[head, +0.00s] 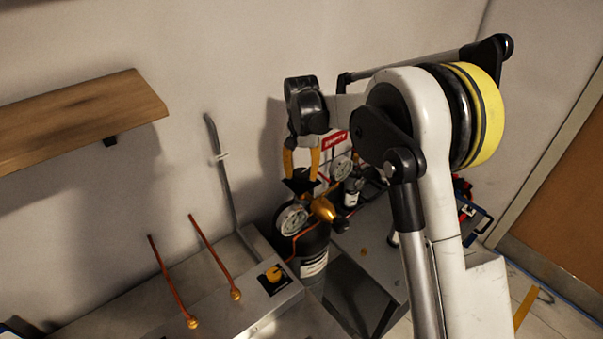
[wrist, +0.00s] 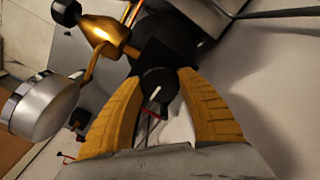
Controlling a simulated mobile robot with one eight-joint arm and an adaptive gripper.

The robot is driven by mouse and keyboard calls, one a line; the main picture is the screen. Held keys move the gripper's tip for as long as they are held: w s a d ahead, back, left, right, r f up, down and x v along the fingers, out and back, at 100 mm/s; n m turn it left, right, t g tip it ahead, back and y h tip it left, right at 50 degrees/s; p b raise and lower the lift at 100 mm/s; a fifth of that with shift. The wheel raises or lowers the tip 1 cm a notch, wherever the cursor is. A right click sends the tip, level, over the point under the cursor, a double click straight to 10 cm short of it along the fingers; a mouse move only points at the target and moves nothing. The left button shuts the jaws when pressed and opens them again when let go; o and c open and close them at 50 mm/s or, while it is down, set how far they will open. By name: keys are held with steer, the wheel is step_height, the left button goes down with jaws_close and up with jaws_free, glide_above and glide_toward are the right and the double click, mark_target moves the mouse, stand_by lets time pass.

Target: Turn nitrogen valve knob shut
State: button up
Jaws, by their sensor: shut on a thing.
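A black knob (wrist: 157,88) with a white pointer line sits between my gripper's (wrist: 160,76) two yellow fingers in the wrist view. My gripper is shut on this knob, one finger on each side. In the head view my gripper (head: 301,176) reaches down from above to the dark knob area (head: 298,186) at the top of the regulator. The brass regulator body (head: 323,209) is beside it and also shows in the wrist view (wrist: 106,36). A round gauge (head: 291,220) faces outward below. The dark cylinder (head: 311,246) stands beneath. No nitrogen label is readable.
A second gauge (head: 341,168) and a red-topped sign (head: 335,141) are close behind my gripper. A metal bench (head: 215,318) with a yellow knob (head: 273,274) and two copper rods is at lower left. A wooden shelf (head: 75,117) juts from the wall.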

mark_target(302, 172)
steer(key=shift+c, duration=0.2)
steer(key=o, duration=1.2)
steer(key=shift+r, duration=0.15)
step_height(302, 172, up, 12)
steer(key=shift+f, duration=0.15)
steer(key=shift+d, duration=0.1)
